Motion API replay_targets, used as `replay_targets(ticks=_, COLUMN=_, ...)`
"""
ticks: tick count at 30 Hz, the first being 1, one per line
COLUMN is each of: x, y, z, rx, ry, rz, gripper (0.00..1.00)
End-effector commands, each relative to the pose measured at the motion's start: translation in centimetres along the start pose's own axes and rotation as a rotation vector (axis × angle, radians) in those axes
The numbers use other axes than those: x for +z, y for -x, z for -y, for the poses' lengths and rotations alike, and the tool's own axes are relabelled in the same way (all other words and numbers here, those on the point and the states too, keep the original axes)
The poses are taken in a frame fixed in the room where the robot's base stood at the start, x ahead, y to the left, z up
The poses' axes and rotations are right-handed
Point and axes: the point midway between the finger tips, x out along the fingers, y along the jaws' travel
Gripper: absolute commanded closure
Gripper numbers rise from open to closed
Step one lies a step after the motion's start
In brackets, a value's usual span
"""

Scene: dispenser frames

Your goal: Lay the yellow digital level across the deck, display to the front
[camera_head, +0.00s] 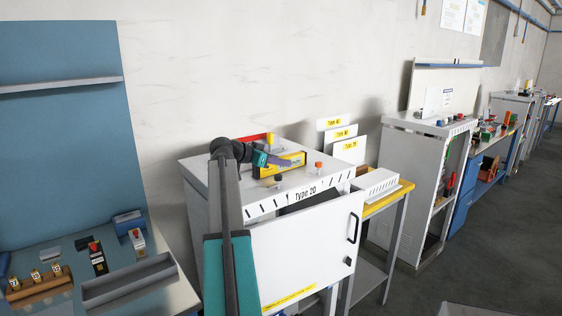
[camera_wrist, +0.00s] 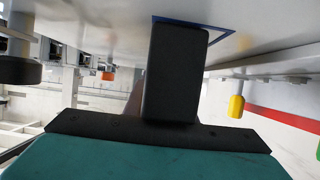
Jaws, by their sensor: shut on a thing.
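The yellow digital level (camera_head: 296,160) is at the deck (camera_head: 212,166), the white top of the Type 20 cabinet, in the head view. It lies slanted, its right end farther back than its left. My gripper (camera_head: 281,163) is shut on it, covering part of its front side. I cannot tell whether the level touches the deck, and its display cannot be made out. In the wrist view a black block fills the middle and the level cannot be picked out.
A yellow knob (camera_head: 270,139) stands behind the level beside a red bar (camera_head: 252,139). A dark knob (camera_head: 278,179) and an orange knob (camera_head: 318,168) stand along the deck's front. The cabinet's white door (camera_head: 305,243) is below. A blue-panelled bench (camera_head: 70,120) is at left.

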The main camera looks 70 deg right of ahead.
Motion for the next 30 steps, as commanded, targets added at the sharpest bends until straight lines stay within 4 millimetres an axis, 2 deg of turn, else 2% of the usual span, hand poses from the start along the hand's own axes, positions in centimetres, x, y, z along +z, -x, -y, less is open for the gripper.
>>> replay_targets(ticks=1, x=0.1, y=-0.1, z=0.0, rx=0.000, ry=0.000, rz=-0.001, gripper=1.00)
replay_targets(ticks=2, x=0.1, y=0.0, z=0.0, rx=0.000, ry=0.000, rz=0.000, gripper=0.73)
replay_targets(ticks=5, x=0.1, y=0.0, z=0.0, rx=0.000, ry=0.000, rz=0.000, gripper=0.58)
replay_targets(ticks=19, x=-0.2, y=0.2, z=0.1, rx=-0.001, ry=0.001, rz=0.000, gripper=0.58)
replay_targets(ticks=23, x=0.1, y=1.3, z=0.1, rx=-0.003, ry=0.000, rz=-0.001, gripper=0.58)
replay_targets(ticks=30, x=0.1, y=4.8, z=0.1, rx=-0.004, ry=0.000, rz=-0.001, gripper=0.58)
